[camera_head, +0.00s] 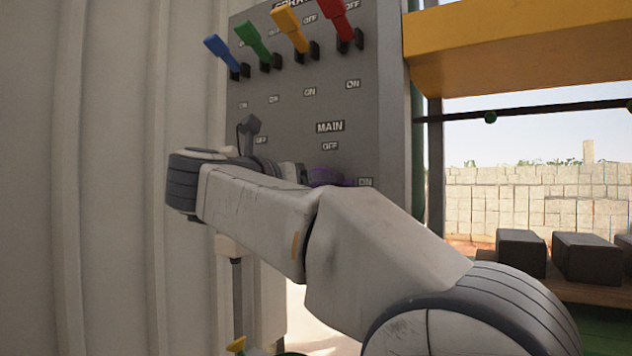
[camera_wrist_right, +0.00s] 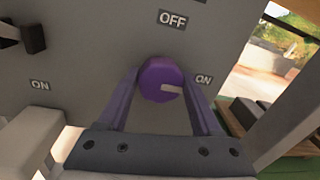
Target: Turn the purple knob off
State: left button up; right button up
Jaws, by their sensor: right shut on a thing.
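The purple knob (camera_wrist_right: 158,75) sits on the grey panel below the OFF label (camera_wrist_right: 172,19), with the ON label (camera_wrist_right: 204,79) to its right. Its white mark points right, toward ON. My right gripper (camera_wrist_right: 161,84) is shut around the knob, one finger on each side. In the head view, a sliver of the purple knob (camera_head: 325,175) shows under the MAIN label (camera_head: 329,127), and my right arm hides the rest. My left gripper is in neither view.
The grey panel (camera_head: 275,125) carries blue (camera_head: 221,50), green (camera_head: 251,39), yellow (camera_head: 289,26) and red (camera_head: 336,16) levers above the knob, all tilted up. A dark lever (camera_head: 250,130) stands at the panel's lower left. Grey blocks (camera_head: 520,252) lie on a shelf at right.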

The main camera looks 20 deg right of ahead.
jog(key=shift+n, duration=0.3)
jog(key=shift+f+n+t+p, duration=0.1)
jog(key=shift+n+t+p, duration=0.3)
jog(key=shift+n+p, duration=3.25)
jog(key=shift+f+n+t+p, duration=0.1)
jog(key=shift+n+t+p, duration=0.3)
jog(key=shift+n+p, duration=3.2)
jog(key=n+b, duration=0.3)
jog(key=n, duration=0.1)
jog(key=shift+a+b, duration=0.1)
jog(key=shift+b, duration=0.2)
jog(key=o, duration=1.3)
jog(key=shift+o, duration=0.2)
